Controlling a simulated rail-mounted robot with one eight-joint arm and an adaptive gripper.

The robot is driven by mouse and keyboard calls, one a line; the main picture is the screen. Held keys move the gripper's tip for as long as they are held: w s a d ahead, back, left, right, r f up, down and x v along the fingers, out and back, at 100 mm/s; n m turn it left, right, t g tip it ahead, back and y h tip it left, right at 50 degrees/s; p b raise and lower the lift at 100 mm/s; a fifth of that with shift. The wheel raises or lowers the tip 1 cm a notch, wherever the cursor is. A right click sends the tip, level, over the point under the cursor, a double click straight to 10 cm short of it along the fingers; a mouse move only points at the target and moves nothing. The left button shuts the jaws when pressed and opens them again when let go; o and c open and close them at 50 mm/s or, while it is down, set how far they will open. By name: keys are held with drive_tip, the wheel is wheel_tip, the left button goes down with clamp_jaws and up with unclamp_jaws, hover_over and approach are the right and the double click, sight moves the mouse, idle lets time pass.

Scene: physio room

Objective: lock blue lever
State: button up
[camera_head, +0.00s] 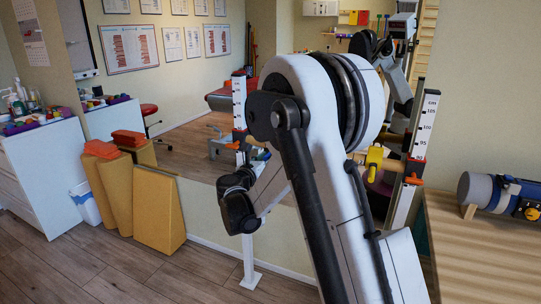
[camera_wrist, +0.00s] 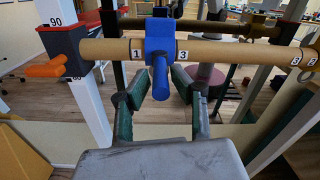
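In the wrist view the blue lever (camera_wrist: 160,48) is a blue clamp around a wooden bar (camera_wrist: 223,51), between the marks 1 and 3. Its short round handle (camera_wrist: 160,78) hangs down from the bar toward my camera. My gripper (camera_wrist: 159,87) is open, with one dark green finger on each side of the handle. Gaps show between fingers and handle, so I see no grip. In the head view my arm hides the blue lever and the gripper fingers.
An orange lever (camera_wrist: 47,69) is at the bar's left post, and another (camera_head: 413,179) is at the right post. A yellow lever (camera_head: 375,160) also sits on the bar. A mirror stands behind. A wooden table (camera_head: 485,245) holds a grey-blue roll (camera_head: 500,192) at right.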

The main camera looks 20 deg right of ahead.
drive_tip(key=v, duration=0.8)
drive_tip(key=shift+s+a, duration=0.25)
drive_tip(key=shift+a, duration=0.05)
drive_tip(key=shift+r, duration=0.1)
